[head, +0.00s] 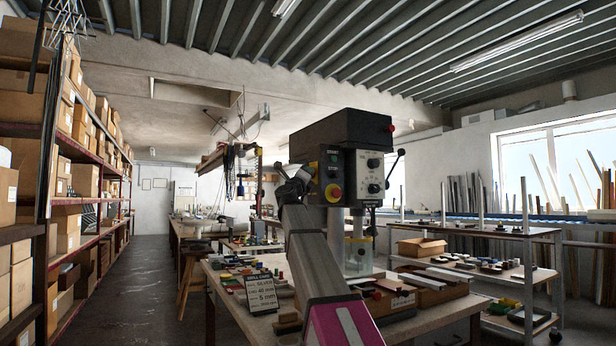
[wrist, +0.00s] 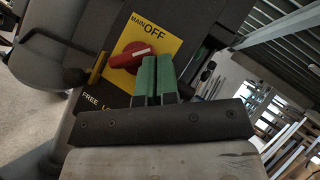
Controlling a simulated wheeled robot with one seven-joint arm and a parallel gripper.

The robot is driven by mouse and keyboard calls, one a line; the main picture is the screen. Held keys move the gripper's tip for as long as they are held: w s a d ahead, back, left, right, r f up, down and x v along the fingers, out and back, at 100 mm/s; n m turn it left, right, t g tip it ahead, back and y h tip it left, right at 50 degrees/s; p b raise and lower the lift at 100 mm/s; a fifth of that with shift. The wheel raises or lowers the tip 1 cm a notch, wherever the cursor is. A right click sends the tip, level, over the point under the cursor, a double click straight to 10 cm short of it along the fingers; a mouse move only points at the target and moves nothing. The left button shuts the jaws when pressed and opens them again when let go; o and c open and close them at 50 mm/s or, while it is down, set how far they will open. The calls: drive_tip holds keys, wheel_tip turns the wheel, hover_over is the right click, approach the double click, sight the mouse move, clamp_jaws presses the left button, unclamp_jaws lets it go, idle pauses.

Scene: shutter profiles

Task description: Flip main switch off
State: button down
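The main switch (wrist: 128,57) is a red rotary knob with a white mark on a yellow plate (wrist: 172,28) lettered "MAIN" and "OFF". It sits on the drill press (head: 340,132). In the wrist view my gripper (wrist: 157,62) has two green-padded fingers side by side, with almost no gap between them. The fingertips lie just right of the knob and cover part of the plate; I cannot tell whether they touch the knob. Nothing shows between the fingers. In the head view my gripper (head: 294,184) is at the drill press's left side, and the switch is not clearly visible.
A black lever (wrist: 45,50) reaches out left of the switch in the wrist view. The workbench (head: 445,312) below holds boxes and a sign (head: 262,293). The left aisle (head: 148,275) is clear.

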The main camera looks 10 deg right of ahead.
drive_tip(key=shift+r, duration=0.2)
drive_tip(key=shift+w+r, duration=0.25)
drive_tip(key=shift+r, duration=0.7)
drive_tip(key=shift+r, duration=0.1)
idle(1.0)
drive_tip(key=s+a+f, duration=0.2)
drive_tip(key=s, duration=0.4)
drive_tip(key=s+a+f, duration=0.1)
drive_tip(key=s+f, duration=0.1)
drive_tip(key=s, duration=0.3)
drive_tip(key=shift+s+a+f, duration=0.25)
drive_tip(key=shift+s+a, duration=0.1)
drive_tip(key=shift+s, duration=0.1)
